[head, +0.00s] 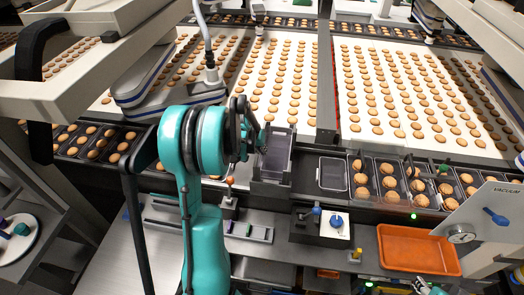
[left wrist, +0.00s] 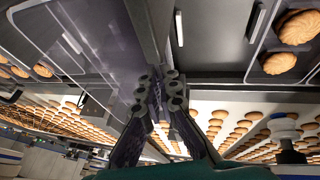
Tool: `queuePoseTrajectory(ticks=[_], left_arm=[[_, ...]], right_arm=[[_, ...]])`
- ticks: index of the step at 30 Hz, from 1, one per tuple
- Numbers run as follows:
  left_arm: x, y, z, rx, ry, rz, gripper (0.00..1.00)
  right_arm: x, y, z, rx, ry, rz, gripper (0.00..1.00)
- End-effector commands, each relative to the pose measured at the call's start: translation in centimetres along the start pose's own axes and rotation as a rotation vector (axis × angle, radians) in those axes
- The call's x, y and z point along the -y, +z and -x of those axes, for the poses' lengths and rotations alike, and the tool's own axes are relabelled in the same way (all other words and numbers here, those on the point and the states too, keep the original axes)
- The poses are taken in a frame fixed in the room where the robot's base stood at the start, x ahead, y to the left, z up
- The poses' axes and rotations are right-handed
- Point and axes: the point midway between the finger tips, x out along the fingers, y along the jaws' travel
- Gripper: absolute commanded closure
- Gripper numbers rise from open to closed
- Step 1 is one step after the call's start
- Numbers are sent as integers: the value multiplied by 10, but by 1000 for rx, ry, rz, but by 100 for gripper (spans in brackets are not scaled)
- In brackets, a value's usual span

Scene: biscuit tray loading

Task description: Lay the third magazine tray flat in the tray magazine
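The tray magazine (head: 271,190) is a dark open holder at the near edge of the conveyor, in the middle of the head view. A grey translucent magazine tray (head: 278,152) shows at its far side, seemingly tilted, its lower end by the magazine. My left gripper (head: 256,141) is at the left edge of this tray. In the left wrist view the left gripper's fingers (left wrist: 160,82) are close together on a thin edge, with a grey tray-like surface (left wrist: 100,55) beside them. The fingers partly hide the contact.
An empty tray (head: 332,174) lies right of the magazine, then several biscuit-filled trays (head: 388,182). A control box (head: 321,224), an orange bin (head: 418,250) and a vacuum panel (head: 482,225) stand in front and right. Biscuit belts (head: 278,75) lie behind.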

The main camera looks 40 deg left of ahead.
Motion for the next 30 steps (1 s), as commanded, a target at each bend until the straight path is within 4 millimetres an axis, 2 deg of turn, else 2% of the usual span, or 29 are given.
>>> queuePoseTrajectory(ticks=[8,9,11,23,26,30], left_arm=[[1,2,-5,0,0,0,100],[1,2,-5,0,0,0,88],[1,2,-4,0,0,0,74],[0,0,1,0,0,0,74],[-3,-5,12,0,0,0,74],[-2,-3,43,0,0,1,74]], right_arm=[[0,3,-4,0,0,0,60],[0,3,-4,0,0,0,60],[0,3,-4,0,0,0,60],[0,-1,1,0,0,0,60],[0,-8,10,0,0,0,60],[0,-8,12,0,0,0,60]])
